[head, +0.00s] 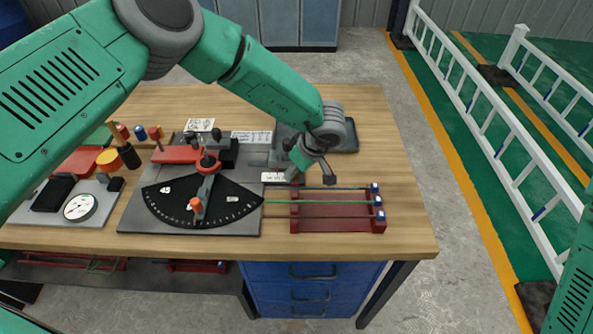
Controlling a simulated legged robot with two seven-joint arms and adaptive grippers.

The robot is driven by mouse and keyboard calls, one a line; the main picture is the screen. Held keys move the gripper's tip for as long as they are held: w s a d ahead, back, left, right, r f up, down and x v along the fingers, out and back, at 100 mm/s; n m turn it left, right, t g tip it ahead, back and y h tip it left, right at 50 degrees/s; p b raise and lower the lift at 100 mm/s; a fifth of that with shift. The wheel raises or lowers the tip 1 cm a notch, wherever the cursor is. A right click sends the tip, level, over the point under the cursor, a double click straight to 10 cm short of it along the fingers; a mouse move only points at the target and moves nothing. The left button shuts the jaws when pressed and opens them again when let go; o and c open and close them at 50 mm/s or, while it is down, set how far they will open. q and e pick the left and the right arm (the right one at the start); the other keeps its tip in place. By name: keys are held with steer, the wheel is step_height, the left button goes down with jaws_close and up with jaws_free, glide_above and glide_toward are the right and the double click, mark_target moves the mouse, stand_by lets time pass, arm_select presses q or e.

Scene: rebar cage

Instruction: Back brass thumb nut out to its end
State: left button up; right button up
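I cannot make out a brass thumb nut for certain; it may be too small or hidden behind my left gripper. My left gripper (311,172) points down over the right part of the bench, behind the red rack (335,219). Its fingers look spread apart, with nothing visible between them. A black fan-shaped scale plate (228,201) with a red pivot and a lever lies left of the gripper. My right gripper is out of the picture.
The wooden bench top (395,170) is clear on the right. Rods with blue ends lie across the red rack. A round dial gauge (80,207) and a yellow-orange knob (107,159) are at the left. Blue drawers (312,290) stand below. A white railing (490,120) is beyond.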

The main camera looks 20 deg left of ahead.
arm_select(q)
steer(key=v, duration=1.1)
steer(key=shift+d, duration=0.2)
steer(key=shift+r, duration=0.1)
